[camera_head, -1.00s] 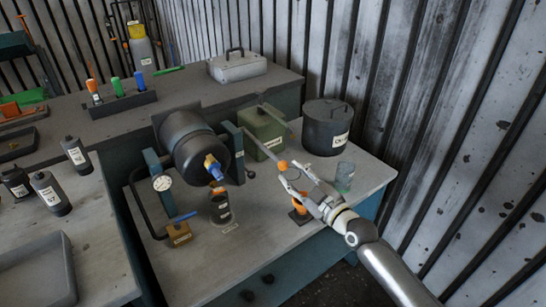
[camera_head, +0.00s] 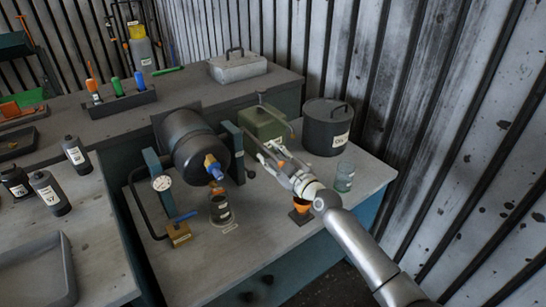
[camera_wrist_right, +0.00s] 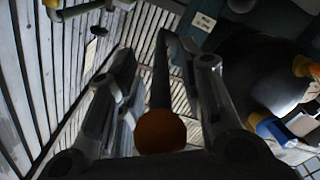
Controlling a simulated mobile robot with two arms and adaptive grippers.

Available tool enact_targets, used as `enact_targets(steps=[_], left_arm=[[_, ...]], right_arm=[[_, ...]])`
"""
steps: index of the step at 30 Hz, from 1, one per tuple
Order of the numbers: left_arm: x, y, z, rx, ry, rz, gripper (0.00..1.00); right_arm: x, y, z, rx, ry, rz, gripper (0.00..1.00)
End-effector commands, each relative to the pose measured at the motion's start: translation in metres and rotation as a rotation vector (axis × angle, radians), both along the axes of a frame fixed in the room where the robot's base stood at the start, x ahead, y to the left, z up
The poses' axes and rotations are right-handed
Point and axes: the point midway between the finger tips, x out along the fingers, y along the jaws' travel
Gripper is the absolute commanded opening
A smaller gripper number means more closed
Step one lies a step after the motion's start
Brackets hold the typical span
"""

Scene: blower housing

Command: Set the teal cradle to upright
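The teal cradle (camera_head: 232,146) stands on the workbench, with teal posts on both sides of a dark drum. The drum (camera_head: 188,140) lies tilted, its blue and brass valve (camera_head: 214,167) facing the bench's front. It also shows in the right wrist view (camera_wrist_right: 262,75). A rod with an orange ball knob (camera_wrist_right: 160,131) runs away between the fingers of my right gripper (camera_head: 267,149). The fingers stand on either side of the knob and look apart from it; contact is hard to tell. My left gripper is out of view.
A dark lidded pot (camera_head: 326,128) and a green box (camera_head: 262,123) stand behind my right gripper. A glass jar (camera_head: 344,177) and an orange cup (camera_head: 301,205) are close to the right arm. A dark cup (camera_head: 220,208) stands below the valve.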

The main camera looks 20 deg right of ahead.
Motion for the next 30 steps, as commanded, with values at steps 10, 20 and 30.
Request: enact_targets(steps=[10,20,30], left_arm=[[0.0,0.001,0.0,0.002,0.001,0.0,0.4],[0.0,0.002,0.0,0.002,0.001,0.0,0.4],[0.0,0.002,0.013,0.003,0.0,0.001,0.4]], right_arm=[[0.0,0.0,0.0,0.0,0.001,0.0,0.16],[0.0,0.0,-0.001,0.0,0.001,0.0,0.0],[-0.001,0.0,0.005,-0.008,0.019,0.001,0.0]])
